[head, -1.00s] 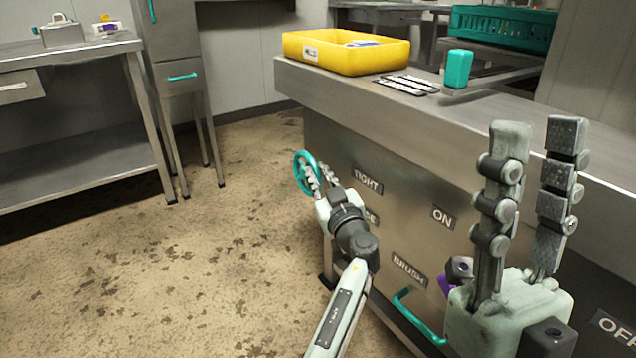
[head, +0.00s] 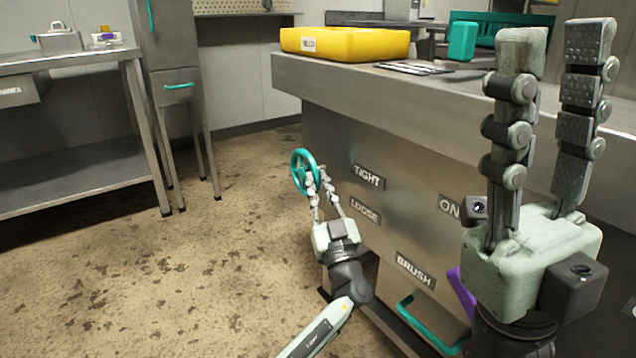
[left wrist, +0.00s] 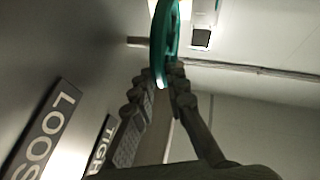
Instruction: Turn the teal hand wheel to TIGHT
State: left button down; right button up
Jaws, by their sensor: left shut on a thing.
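The teal hand wheel (head: 304,171) stands out from the left end of the steel cabinet, beside the TIGHT label (head: 368,177) and the LOOSE label (head: 364,210). My left gripper (head: 318,176) is shut on the wheel's rim at its lower right side. In the left wrist view the wheel (left wrist: 162,45) is edge-on, with its lower rim between the fingertips (left wrist: 163,80). My right gripper (head: 558,45) is raised close to the camera at the right, fingers upward and apart, with nothing between them.
The steel counter (head: 400,90) above the wheel bears a yellow bin (head: 345,44) and a teal block (head: 462,41). A teal handle (head: 430,325) and a purple part (head: 461,292) are low on the cabinet front. The floor (head: 190,270) left of the wheel is clear.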

pick_arm(q)
jog(key=shift+f+t, duration=0.2)
jog(key=shift+t, duration=0.3)
jog(key=shift+m, duration=0.3)
jog(key=c, duration=1.5)
grip_release()
jog(key=shift+f, duration=0.1)
jog(key=shift+c, duration=0.2)
jog(key=v, duration=0.7)
jog(key=shift+f, duration=0.2)
jog(key=shift+s, duration=0.1)
